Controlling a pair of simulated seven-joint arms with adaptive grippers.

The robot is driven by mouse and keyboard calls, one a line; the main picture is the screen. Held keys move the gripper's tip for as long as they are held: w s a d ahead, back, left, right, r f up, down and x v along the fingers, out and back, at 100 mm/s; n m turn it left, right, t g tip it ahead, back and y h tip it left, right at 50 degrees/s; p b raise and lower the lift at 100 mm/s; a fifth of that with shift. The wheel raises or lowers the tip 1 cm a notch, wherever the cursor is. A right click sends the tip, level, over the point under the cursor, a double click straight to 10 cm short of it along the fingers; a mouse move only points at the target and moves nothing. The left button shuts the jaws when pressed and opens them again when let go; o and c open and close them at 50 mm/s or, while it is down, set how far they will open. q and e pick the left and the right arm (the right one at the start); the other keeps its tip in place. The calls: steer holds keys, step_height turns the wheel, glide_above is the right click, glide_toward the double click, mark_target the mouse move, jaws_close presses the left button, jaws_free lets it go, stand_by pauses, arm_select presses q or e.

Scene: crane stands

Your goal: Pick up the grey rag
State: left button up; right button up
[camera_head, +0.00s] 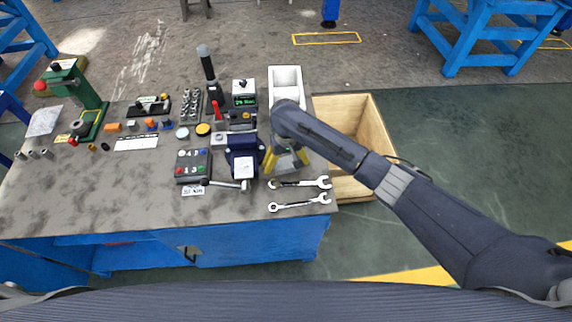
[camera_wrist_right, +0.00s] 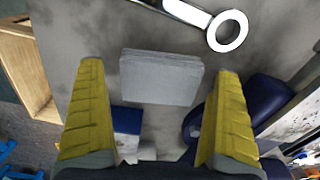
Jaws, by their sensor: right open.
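The grey rag (camera_wrist_right: 161,78) is a flat, folded rectangle lying on the grey workbench. In the right wrist view it lies just beyond and between the two yellow fingers, which do not touch it in that picture. My right gripper (camera_wrist_right: 160,100) is open and empty, pointing down over the bench. In the head view the right gripper (camera_head: 286,159) is beside the blue vise, and the rag (camera_head: 287,164) is partly hidden beneath it. My left gripper is not in view.
The blue vise (camera_head: 243,159) stands close on the left of the right gripper. Two wrenches (camera_head: 300,205) lie in front. A white bin (camera_head: 285,77) is behind, and a wooden crate (camera_head: 371,125) stands to the right. Tools crowd the bench's left side.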

mark_target(286, 162)
steer(key=c, duration=1.1)
steer(key=shift+r, duration=0.1)
step_height(286, 162, up, 20)
steer(key=shift+f, duration=0.1)
stand_by(0.3)
